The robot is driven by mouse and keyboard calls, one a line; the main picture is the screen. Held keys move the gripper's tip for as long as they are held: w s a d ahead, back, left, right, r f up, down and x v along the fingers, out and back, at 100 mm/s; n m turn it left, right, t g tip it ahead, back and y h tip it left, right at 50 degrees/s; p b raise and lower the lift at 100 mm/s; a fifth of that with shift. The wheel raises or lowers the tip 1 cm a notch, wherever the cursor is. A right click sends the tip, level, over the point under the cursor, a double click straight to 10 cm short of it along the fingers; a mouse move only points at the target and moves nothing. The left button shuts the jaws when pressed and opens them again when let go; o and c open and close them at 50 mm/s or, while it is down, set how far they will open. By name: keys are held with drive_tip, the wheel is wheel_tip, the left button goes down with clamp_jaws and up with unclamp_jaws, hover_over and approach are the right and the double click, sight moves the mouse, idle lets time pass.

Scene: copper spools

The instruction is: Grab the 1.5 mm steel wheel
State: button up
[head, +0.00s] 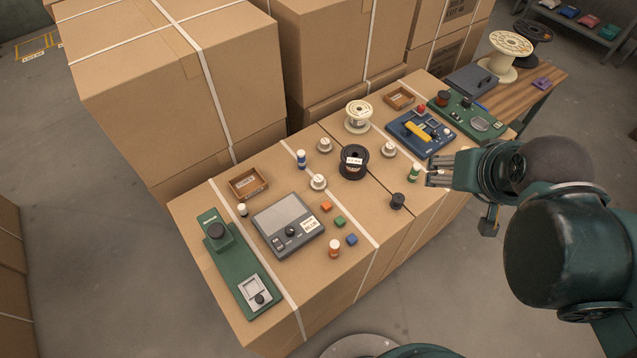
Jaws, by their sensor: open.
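Several wire spools stand on the cardboard-box surface, and their labels are too small to read, so I cannot tell which is the 1.5 mm steel one. Small silvery spools are at the back (325,145), nearer the middle (318,182) and to the right (388,149). A larger black spool (353,161) with a white label stands between them. A cream spool (358,116) stands behind it, and a small dark spool (397,200) in front to the right. My gripper (430,171) is open and empty at the right, its fingers pointing left, right of the spools.
A green jar (414,172) stands just left of my fingertips. A blue device (420,133) with a yellow part lies behind the gripper. A grey scale (288,227), small coloured blocks (340,221) and an orange jar (334,249) are front left. Stacked cartons (180,80) rise behind.

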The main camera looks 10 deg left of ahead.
idle(0.3)
drive_tip(key=n+g+h+b, duration=0.25)
drive_tip(key=n+g, duration=0.45)
drive_tip(key=n, duration=1.2)
hover_over(318, 178)
drive_tip(key=shift+y, duration=0.45)
wheel_tip(318, 178, down, 25)
drive_tip(key=shift+a+f, duration=0.1)
drive_tip(key=shift+a, duration=0.05)
drive_tip(key=shift+a+f, duration=0.45)
drive_tip(key=shift+f, duration=0.1)
drive_tip(key=shift+d+f, duration=0.25)
drive_tip(key=shift+f, duration=1.05)
